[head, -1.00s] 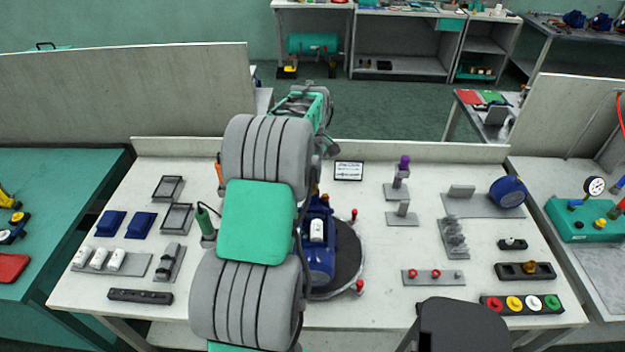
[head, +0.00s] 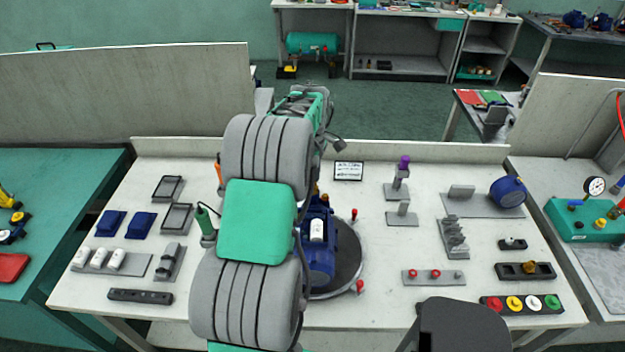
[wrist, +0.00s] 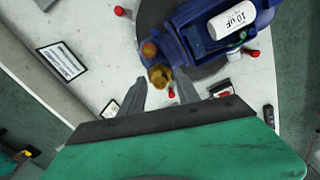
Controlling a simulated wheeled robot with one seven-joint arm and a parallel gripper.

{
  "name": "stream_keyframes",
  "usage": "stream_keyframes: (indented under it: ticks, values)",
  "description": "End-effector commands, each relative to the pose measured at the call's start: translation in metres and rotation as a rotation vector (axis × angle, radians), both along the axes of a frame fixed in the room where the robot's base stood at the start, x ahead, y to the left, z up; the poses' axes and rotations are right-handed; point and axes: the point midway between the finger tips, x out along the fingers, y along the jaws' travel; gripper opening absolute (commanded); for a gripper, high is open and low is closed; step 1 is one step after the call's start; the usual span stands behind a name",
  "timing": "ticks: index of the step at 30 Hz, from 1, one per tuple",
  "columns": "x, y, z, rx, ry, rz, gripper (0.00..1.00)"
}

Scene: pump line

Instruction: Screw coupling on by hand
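In the wrist view a blue pump (wrist: 195,35) shows at the top, with a white "10 uF" cylinder (wrist: 232,20) on it. A brass coupling (wrist: 160,76) stands at the pump's near end, beside another brass fitting (wrist: 149,50). My gripper (wrist: 161,82) has its two grey fingers apart, one to each side of the coupling. A small gap seems to show on both sides; I cannot tell its depth relative to the coupling. In the head view the pump (head: 318,260) sits on a dark round turntable (head: 347,262), partly hidden by my arm.
Red knobs (head: 360,286) stand around the turntable's rim. A framed sign (head: 348,171) lies at the back of the white bench. Blue covers (head: 140,225) and trays (head: 177,218) are to the left.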

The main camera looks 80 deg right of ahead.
Motion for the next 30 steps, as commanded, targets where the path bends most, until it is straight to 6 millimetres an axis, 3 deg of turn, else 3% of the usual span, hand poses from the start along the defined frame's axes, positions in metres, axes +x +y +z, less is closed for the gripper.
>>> stream_keyframes:
  ticks: [8, 17, 23, 30]
  values:
    - [0.0000, 0.0000, 0.0000, 0.000, 0.000, 0.282, 0.38]
    - [0.0000, 0.0000, 0.0000, 0.000, 0.000, 0.335, 0.38]
    - [0.0000, 0.0000, 0.0000, 0.000, 0.000, 0.588, 0.38]
    - [0.0000, 0.0000, 0.0000, 0.000, 0.000, 0.604, 0.38]
